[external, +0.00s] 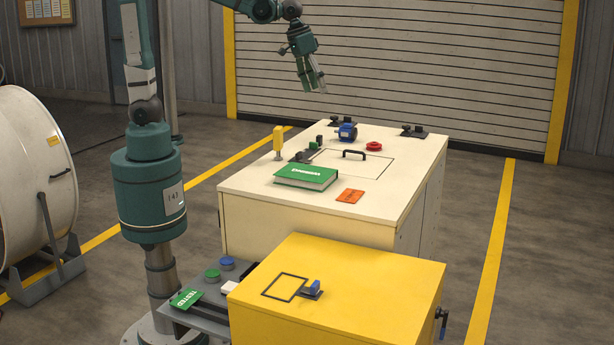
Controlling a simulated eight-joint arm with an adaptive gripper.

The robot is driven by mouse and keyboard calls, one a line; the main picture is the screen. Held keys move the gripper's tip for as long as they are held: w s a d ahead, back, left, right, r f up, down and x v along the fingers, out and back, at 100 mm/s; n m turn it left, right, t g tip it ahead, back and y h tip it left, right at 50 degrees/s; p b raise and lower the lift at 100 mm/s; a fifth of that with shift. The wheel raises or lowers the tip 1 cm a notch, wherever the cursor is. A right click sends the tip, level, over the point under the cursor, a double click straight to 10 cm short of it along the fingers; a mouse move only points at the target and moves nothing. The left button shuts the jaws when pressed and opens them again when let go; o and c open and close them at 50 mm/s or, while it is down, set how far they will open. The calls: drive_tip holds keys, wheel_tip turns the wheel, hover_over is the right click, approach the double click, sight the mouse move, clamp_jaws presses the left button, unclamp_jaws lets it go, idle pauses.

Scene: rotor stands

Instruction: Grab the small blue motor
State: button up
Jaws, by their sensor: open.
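A small blue motor (347,132) sits near the far edge of the cream-topped cabinet (240,183). My gripper (314,88) is open and empty, pointing down. In the picture it is above and a little left of the blue motor, well clear of the cabinet top. Nothing hides the motor from this view.
Dark stands (413,131) and a red ring (373,146) are near the motor. A black handle (354,154), a green book (306,176), an orange card (350,196) and a yellow upright piece (278,141) are also on top. A yellow cabinet (390,290) stands in front.

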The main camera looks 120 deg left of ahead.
drive_tip(key=w+a+f+n+g, duration=0.1)
drive_tip(key=w+a+f+n, duration=0.15)
drive_tip(key=a, duration=0.85)
drive_tip(key=n+g+h, duration=0.2)
drive_tip(key=n, duration=0.5)
hover_over(348, 124)
wheel_tip(348, 124, down, 16)
drive_tip(key=shift+w+f, duration=0.15)
drive_tip(key=shift+f, duration=0.05)
drive_tip(key=shift+a+f, duration=0.1)
drive_tip(key=shift+f, duration=1.3)
drive_tip(key=shift+s+f+p, duration=0.2)
drive_tip(key=shift+f+p, duration=0.2)
drive_tip(key=shift+f, duration=2.2)
